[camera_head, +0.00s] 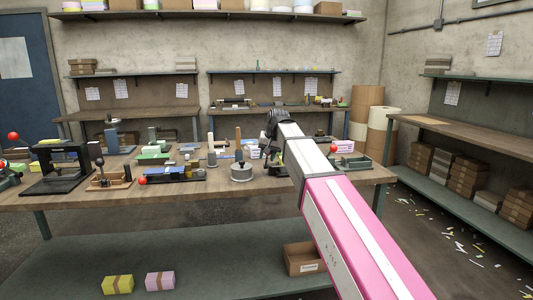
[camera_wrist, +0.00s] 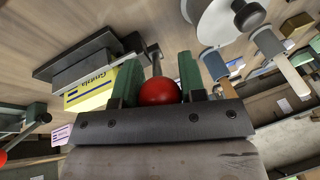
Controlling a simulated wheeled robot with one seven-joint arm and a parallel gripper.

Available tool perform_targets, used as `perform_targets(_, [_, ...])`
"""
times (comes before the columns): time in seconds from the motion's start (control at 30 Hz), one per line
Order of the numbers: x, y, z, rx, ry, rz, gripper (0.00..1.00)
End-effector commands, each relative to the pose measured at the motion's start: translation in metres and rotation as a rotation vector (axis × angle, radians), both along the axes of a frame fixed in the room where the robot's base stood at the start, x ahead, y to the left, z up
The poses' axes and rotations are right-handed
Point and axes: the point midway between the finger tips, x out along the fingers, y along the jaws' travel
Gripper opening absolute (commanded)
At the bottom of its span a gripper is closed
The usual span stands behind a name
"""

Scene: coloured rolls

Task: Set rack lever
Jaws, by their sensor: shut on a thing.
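The lever's round red knob (camera_wrist: 160,91) sits between the two green fingers of my gripper (camera_wrist: 157,80) in the wrist view. My gripper is shut on it. A thin metal rod (camera_wrist: 153,52) runs from the knob toward a dark rack-like base (camera_wrist: 85,58), which has a yellow lettered box (camera_wrist: 92,88) beside or on it. How the rod joins the base is not clear. In the head view my gripper (camera_head: 271,142) reaches down over the table, and my arm and gripper hide the held knob.
On the workbench (camera_head: 220,203), a round metal pot (camera_head: 241,172) stands just left of my gripper. A green device (camera_head: 354,162) with another red knob (camera_head: 333,148) is to the right. Black-framed presses and trays crowd the left. The bench's front strip is clear.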

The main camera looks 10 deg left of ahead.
Motion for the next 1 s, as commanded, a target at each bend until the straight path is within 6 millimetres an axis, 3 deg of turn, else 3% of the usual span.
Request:
perform_targets(0.17, [-0.011,-0.004,-0.009,-0.001,0.002,0.000,0.00])
perform_targets(0.6, [-0.026,-0.008,-0.029,0.073,-0.260,0.001,0.00])
perform_targets(1.0, [-0.027,-0.009,-0.038,0.072,-0.260,-0.001,0.00])
